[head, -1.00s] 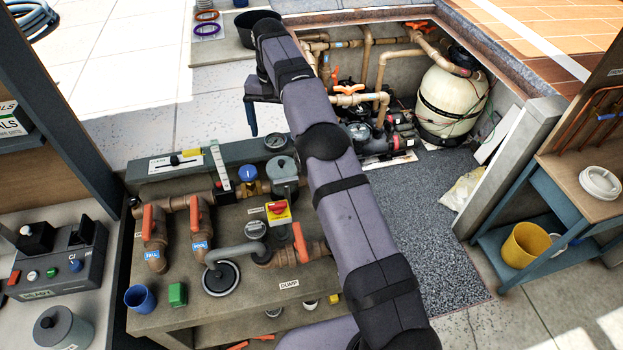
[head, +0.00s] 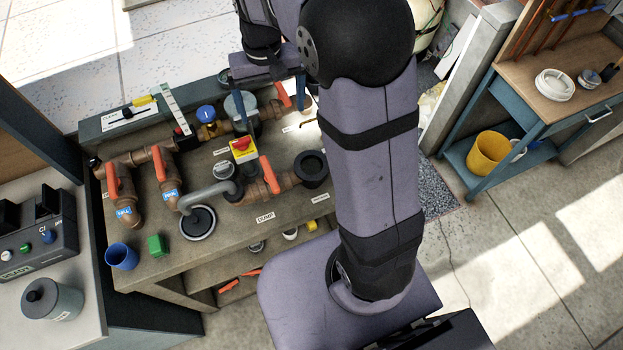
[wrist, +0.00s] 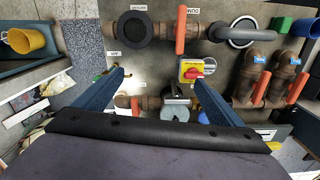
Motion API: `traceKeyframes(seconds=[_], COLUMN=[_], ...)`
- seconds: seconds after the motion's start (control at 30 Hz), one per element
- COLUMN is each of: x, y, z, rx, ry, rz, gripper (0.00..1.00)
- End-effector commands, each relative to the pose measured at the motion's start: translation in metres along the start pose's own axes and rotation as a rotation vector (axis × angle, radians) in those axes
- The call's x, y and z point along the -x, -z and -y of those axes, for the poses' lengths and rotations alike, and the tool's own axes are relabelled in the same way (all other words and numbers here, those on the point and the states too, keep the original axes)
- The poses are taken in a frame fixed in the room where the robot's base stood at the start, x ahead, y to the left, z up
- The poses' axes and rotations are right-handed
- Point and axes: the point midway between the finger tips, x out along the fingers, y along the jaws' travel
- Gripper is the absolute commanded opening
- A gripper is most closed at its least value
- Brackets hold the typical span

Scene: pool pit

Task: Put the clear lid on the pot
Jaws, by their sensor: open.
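My gripper (head: 272,115) is open and empty above the plumbing bench, pointing down. It also shows in the wrist view (wrist: 160,75), its two blue fingers spread apart. A pale grey round fitting (head: 240,104) with a dark top stands on the back pipe. In the wrist view this fitting (wrist: 176,112) appears between the fingers, lower in the picture. A black-rimmed round pot (head: 312,165) stands at the bench's right, beside my arm. It also shows at the top of the wrist view (wrist: 135,28). I cannot make out for certain which piece is the clear lid.
Orange valve handles (head: 270,175) and a red-and-yellow switch (head: 241,149) rise from the bench. A blue cup (head: 122,256) and green block (head: 156,245) stand at its front left. A yellow bucket (head: 488,153) sits on the right-hand shelf.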

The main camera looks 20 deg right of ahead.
Motion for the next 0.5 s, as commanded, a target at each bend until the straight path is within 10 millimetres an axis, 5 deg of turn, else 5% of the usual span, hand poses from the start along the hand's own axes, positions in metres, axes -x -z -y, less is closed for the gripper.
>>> traceKeyframes(seconds=[0.3, 0.5], x=[-0.032, -0.049], y=[-0.117, -0.163], z=[-0.029, -0.038], rx=[0.093, 0.129], ry=[-0.001, -0.001], rz=[0.001, 0.002], gripper=[0.91, 0.91])
